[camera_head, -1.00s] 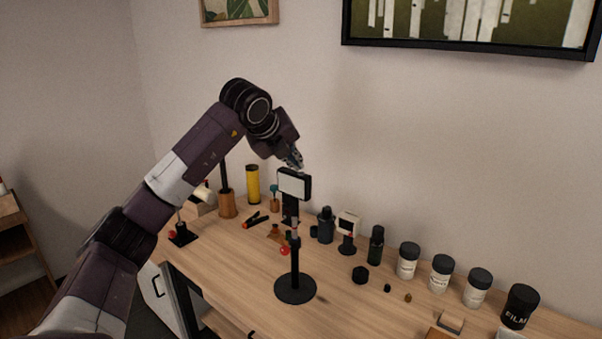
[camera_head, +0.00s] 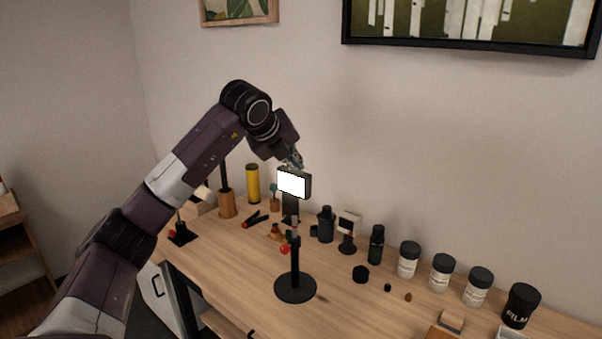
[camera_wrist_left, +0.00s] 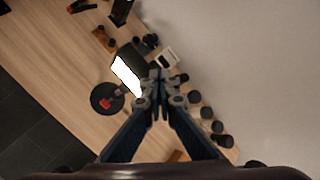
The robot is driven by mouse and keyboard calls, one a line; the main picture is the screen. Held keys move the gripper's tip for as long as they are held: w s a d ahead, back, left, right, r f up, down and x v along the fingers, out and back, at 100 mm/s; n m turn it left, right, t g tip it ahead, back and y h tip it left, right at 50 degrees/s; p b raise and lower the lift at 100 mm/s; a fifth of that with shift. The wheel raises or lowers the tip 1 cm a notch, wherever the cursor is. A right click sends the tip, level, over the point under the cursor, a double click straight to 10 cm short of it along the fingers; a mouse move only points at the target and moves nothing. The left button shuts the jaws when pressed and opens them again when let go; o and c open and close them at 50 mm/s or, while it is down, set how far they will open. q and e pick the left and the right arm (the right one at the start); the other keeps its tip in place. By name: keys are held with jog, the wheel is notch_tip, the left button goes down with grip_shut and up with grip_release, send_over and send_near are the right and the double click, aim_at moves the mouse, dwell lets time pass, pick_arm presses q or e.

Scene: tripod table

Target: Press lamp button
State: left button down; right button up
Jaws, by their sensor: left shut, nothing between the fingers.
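The lamp (camera_head: 293,184) is a small black box with a bright white front panel, on a black stand with a round base (camera_head: 295,288) on the wooden table. Its panel glows white. My left gripper (camera_head: 297,160) is just above the top of the lamp head, at or very near its top edge. In the left wrist view the shut fingertips (camera_wrist_left: 159,76) overlap the right edge of the lamp head (camera_wrist_left: 128,72). The fingers hide the button, and I cannot tell whether they touch it. My right gripper is not in view.
Several white jars with black lids (camera_head: 409,260) line the right of the table (camera_head: 345,311). A dark bottle (camera_head: 376,245), a yellow cylinder (camera_head: 253,184) and other small items stand behind the lamp. A wall is behind the table. The table front beside the lamp base is clear.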

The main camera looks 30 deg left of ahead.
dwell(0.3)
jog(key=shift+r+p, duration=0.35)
jog(key=shift+p, duration=0.05)
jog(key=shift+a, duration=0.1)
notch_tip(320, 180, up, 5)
jog(key=p, duration=0.5)
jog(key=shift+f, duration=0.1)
dwell(0.4)
